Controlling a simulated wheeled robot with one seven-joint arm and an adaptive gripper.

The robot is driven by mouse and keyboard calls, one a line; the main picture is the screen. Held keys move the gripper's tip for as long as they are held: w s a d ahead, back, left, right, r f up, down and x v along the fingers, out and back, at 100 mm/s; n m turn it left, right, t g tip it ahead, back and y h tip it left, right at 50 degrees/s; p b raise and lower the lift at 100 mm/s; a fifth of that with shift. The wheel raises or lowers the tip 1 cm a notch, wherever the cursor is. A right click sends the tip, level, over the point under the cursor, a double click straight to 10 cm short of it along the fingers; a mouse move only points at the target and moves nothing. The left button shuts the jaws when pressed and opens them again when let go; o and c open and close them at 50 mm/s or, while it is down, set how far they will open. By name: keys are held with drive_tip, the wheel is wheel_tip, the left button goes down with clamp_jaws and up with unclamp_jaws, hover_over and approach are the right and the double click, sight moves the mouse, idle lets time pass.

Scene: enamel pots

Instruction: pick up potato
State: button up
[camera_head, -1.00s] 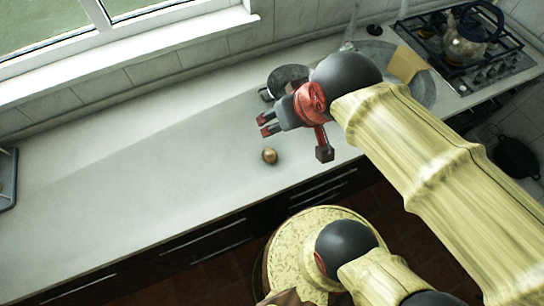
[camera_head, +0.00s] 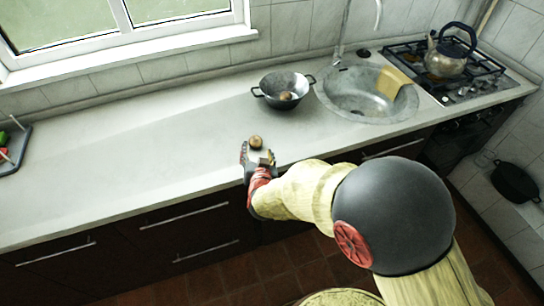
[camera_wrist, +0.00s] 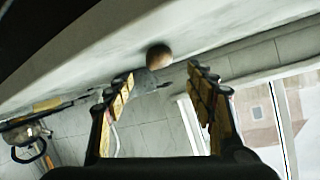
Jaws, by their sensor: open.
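The potato (camera_head: 255,142) is small, round and brown. It rests on the pale counter near its front edge. My gripper (camera_head: 257,157) is low at the counter's edge, just on the near side of the potato. In the wrist view my gripper (camera_wrist: 160,76) has its fingers spread apart with nothing between them. The potato (camera_wrist: 159,56) shows there just beyond the fingertips, about midway between them. I see no clear contact between finger and potato.
A dark two-handled pot (camera_head: 270,98) with a small brownish item inside stands behind the potato. The sink (camera_head: 350,95) and a stove with a kettle (camera_head: 447,58) are to the right. A tray (camera_head: 14,150) is at far left. The counter (camera_head: 120,160) between is clear.

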sight(256, 143)
drive_tip(key=shift+d+f, duration=0.1)
drive_tip(key=shift+f, duration=0.2)
drive_tip(key=shift+w+f, duration=0.2)
drive_tip(key=shift+w, duration=0.2)
drive_tip(key=b+x, duration=0.3)
drive_tip(key=x, duration=0.3)
drive_tip(key=shift+w, duration=0.35)
drive_tip(key=shift+c, duration=1.4)
drive_tip(key=c, duration=0.9)
drive_tip(key=shift+r, duration=0.15)
drive_tip(key=shift+c, duration=0.2)
